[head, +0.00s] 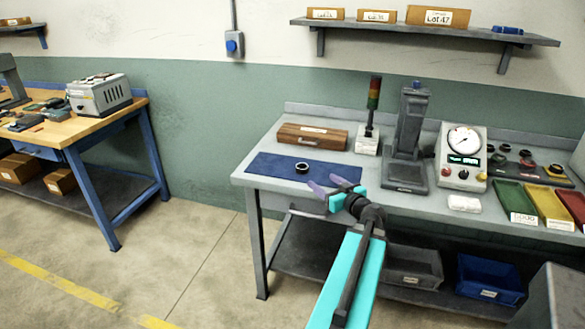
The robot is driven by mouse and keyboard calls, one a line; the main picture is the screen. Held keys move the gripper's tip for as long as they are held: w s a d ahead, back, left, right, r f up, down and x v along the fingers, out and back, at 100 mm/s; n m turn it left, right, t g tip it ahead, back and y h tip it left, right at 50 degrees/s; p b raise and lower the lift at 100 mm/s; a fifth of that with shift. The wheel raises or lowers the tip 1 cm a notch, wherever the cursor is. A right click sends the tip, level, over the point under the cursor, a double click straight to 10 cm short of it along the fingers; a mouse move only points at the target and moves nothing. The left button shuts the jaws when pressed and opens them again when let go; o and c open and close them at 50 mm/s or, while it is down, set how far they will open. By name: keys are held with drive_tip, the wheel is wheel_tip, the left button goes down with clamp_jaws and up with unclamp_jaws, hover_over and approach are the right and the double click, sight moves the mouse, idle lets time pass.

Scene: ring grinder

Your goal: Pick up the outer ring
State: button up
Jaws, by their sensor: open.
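The outer ring (302,168) is a small dark ring with a pale centre. It lies on the blue mat (268,171) at the left end of the grey workbench (240,180). My gripper (328,187) is to the right of the ring and nearer the bench's front edge, apart from it. Its purple fingers are spread and nothing shows between them. My turquoise arm reaches in from below. The gripper's height above the mat is hard to tell.
A wooden box (312,136) stands behind the mat. A signal light (371,110), a dark press (408,135) and a dial gauge unit (462,155) stand to the right. Green, yellow and red trays (516,201) sit at the far right. The mat around the ring is clear.

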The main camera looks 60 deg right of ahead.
drive_tip(key=shift+w, duration=0.15)
drive_tip(key=p, duration=0.3)
approach(299, 164)
drive_tip(key=shift+w+d+f, duration=0.25)
drive_tip(key=shift+f, duration=0.1)
idle(0.3)
drive_tip(key=shift+w, duration=0.1)
drive_tip(key=p+x, duration=0.2)
drive_tip(key=shift+w+d+r, duration=0.2)
drive_tip(key=shift+w+d, duration=0.05)
drive_tip(key=shift+w, duration=0.05)
drive_tip(key=shift+p+x, duration=0.4)
drive_tip(key=shift+x, duration=0.75)
drive_tip(key=shift+f, duration=0.15)
drive_tip(key=c, duration=1.2)
